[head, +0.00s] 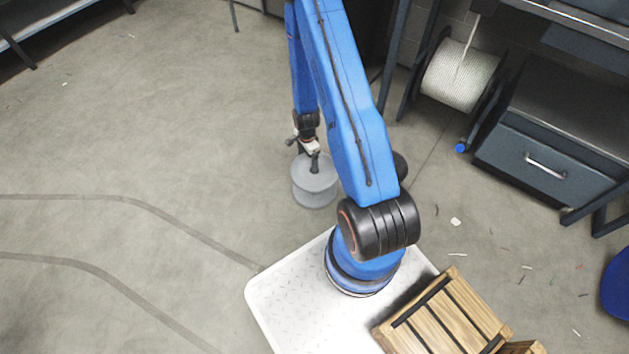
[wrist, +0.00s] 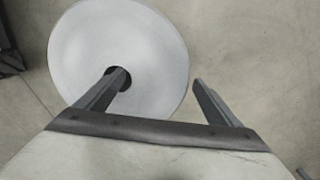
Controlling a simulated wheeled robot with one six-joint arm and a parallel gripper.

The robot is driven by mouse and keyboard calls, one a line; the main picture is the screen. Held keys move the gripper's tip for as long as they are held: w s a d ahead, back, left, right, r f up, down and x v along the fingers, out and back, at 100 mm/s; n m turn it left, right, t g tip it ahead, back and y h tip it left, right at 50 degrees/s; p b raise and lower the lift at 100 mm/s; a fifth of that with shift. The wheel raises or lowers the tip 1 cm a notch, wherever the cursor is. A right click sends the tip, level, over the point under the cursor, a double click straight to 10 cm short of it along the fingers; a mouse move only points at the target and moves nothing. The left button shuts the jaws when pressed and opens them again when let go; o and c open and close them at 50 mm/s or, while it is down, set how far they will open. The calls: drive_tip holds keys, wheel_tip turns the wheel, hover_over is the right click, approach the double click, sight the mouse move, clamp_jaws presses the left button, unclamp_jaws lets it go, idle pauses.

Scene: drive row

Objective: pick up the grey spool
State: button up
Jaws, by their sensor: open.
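The grey spool (head: 316,190) stands upright on the concrete floor, just beyond my white base. In the wrist view its round top flange (wrist: 120,40) fills the upper left, with a dark hole in the middle. My gripper (head: 312,163) is over the spool from above, and in the wrist view its two fingers (wrist: 158,77) are apart with nothing held between them. The left fingertip lies at the central hole; I cannot tell whether it is inside it. The right fingertip shows just outside the flange's right edge. The lower spool is hidden in the wrist view.
A wooden crate (head: 447,318) sits at the lower right. A reel of white cord (head: 460,76) and a dark drawer cabinet (head: 560,160) stand at the upper right. A blue object (head: 617,285) is at the right edge. The floor left of the spool is open.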

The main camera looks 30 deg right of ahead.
drive_tip(key=shift+f, duration=0.25)
drive_tip(key=c, duration=1.9)
drive_tip(key=shift+r, duration=0.1)
